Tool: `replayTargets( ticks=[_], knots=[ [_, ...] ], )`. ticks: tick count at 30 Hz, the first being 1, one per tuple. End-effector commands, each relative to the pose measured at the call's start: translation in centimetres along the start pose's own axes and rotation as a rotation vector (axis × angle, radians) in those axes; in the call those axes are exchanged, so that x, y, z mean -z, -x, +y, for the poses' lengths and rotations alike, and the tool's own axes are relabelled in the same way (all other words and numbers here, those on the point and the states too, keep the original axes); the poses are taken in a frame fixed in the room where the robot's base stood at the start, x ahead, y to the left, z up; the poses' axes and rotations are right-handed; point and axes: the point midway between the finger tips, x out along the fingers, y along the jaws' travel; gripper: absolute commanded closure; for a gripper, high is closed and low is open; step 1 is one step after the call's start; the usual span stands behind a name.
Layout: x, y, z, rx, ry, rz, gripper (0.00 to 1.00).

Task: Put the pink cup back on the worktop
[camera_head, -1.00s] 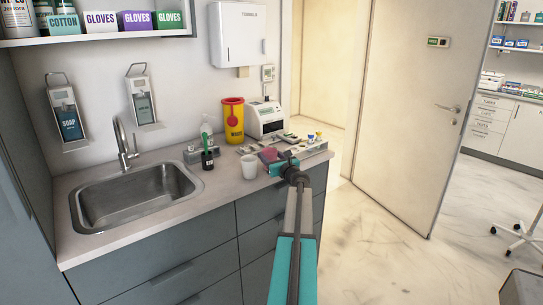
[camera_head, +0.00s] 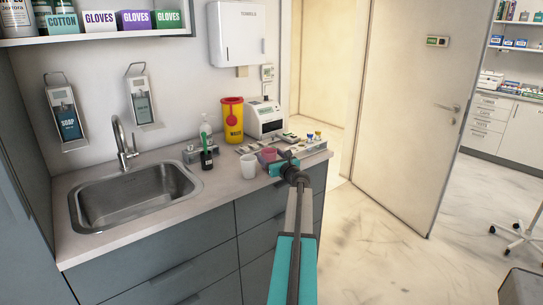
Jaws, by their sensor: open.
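The pink cup (camera_head: 268,154) stands upright on the worktop (camera_head: 225,184), near its front edge and just right of the white cup. Its lower part is partly hidden by my gripper (camera_head: 276,168). My gripper is open, low over the worktop's front edge, right at the near side of the pink cup. I cannot tell whether a finger still touches the cup.
A tray with small items (camera_head: 308,143) lies to the right. Behind are a yellow waste bin (camera_head: 232,121) and a white device (camera_head: 265,120). The sink (camera_head: 135,195) is left.

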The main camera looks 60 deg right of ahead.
Motion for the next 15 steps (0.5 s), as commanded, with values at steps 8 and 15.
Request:
replayTargets(
  ticks=[8,15],
  knots=[
    [0.1,3.0,0.1,0.0,0.0,0.0,0.29],
    [0.1,5.8,0.1,0.001,0.0,-0.001,0.29]
  ],
)
